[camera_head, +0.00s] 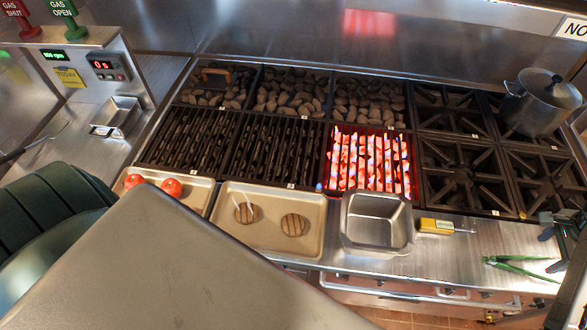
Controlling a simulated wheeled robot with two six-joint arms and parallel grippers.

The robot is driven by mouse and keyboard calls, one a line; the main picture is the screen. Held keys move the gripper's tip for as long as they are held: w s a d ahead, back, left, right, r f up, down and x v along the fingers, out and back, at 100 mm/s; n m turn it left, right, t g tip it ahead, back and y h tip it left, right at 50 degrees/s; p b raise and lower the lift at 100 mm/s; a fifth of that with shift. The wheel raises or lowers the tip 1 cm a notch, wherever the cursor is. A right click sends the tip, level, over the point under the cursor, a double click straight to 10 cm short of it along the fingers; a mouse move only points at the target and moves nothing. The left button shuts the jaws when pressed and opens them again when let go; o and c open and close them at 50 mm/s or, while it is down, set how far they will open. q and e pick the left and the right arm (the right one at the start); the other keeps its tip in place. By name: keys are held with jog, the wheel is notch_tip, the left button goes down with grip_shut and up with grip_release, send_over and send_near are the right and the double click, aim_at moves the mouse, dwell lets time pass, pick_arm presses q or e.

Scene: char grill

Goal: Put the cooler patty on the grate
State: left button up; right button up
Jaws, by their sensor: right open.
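Two round brown patties with dark grill stripes lie apart in a beige tray (228,246): a left patty (247,213) and a right patty (293,225). A faint pale wisp rises over the left patty; I see none over the right one. Dark barred grates, a left grate (190,138) and a middle grate (268,152), lie behind the trays and look empty. A third section (370,162) glows red-orange. My right gripper (554,240) is at the far right edge, open and empty, far from the patties. My left gripper is not in view.
A second tray (198,197) holds two red round items. A metal pan (378,224), a yellow-handled tool (437,226) and green tongs (522,264) lie along the front. A pot (540,102) stands on the right burners. A large grey surface covers the lower foreground.

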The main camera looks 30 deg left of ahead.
aim_at(524, 267)
jog(key=shift+w+d+f, duration=0.1)
jog(key=shift+d+f, duration=0.05)
jog(key=shift+f, duration=1.35)
jog(key=shift+d+f, duration=0.15)
jog(key=shift+f, duration=1.35)
jog(key=shift+w+d+f, duration=0.1)
jog(key=shift+d+f, duration=0.05)
jog(key=shift+f, duration=1.35)
jog(key=c, duration=0.7)
jog(key=shift+r, duration=0.1)
